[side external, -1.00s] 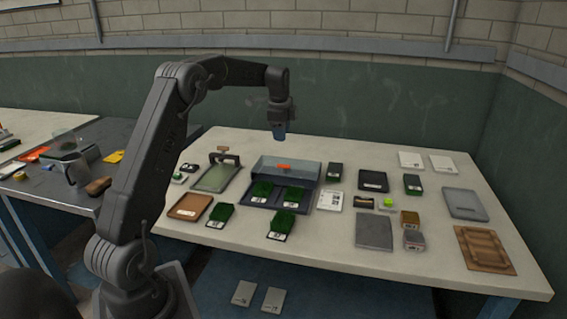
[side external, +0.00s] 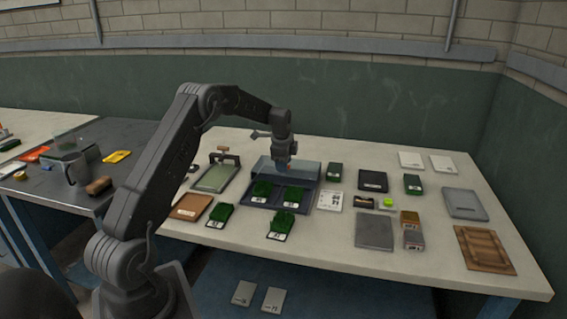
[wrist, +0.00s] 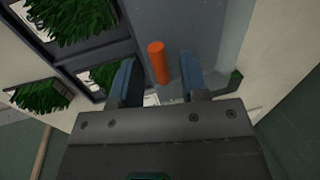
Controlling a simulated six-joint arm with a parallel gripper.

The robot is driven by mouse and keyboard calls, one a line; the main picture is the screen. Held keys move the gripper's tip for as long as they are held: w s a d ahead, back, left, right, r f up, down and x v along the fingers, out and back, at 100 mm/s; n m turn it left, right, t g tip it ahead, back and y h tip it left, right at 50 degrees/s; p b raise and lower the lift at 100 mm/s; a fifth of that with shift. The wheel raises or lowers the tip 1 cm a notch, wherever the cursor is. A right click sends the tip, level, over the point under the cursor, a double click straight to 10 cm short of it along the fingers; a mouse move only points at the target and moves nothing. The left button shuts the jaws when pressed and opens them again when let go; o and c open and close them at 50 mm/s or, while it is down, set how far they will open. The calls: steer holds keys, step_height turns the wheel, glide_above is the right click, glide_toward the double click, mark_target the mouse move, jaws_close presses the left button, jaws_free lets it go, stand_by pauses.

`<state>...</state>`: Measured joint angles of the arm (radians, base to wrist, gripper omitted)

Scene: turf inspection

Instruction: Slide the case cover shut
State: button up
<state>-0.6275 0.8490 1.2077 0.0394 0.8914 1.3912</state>
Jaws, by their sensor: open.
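The dark case (side external: 277,206) stands in the middle of the bench with two green turf samples (side external: 263,190) in its open front part. Its clear grey cover (side external: 262,171) lies over the back part. In the wrist view the cover (wrist: 185,25) carries an upright orange peg handle (wrist: 157,62). My gripper (side external: 287,167) is low over the cover in the side view. In the wrist view my gripper (wrist: 157,68) is open, with one blue finger on each side of the orange handle. I cannot tell whether a finger touches it.
Loose turf samples (side external: 281,224) lie in front of the case. A clamp frame (side external: 216,176) and a brown tray (side external: 190,206) are at the left. A white card (side external: 330,201), dark box (side external: 373,181) and grey slab (side external: 374,231) are at the right.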

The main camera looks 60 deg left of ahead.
jaws_close()
stand_by(0.3)
steer(key=shift+s+d, duration=0.1)
steer(key=s+d, duration=0.9)
steer(key=shift+s+d, duration=0.1)
steer(key=shift+d, duration=0.05)
jaws_free()
stand_by(0.3)
steer(key=shift+r, duration=0.1)
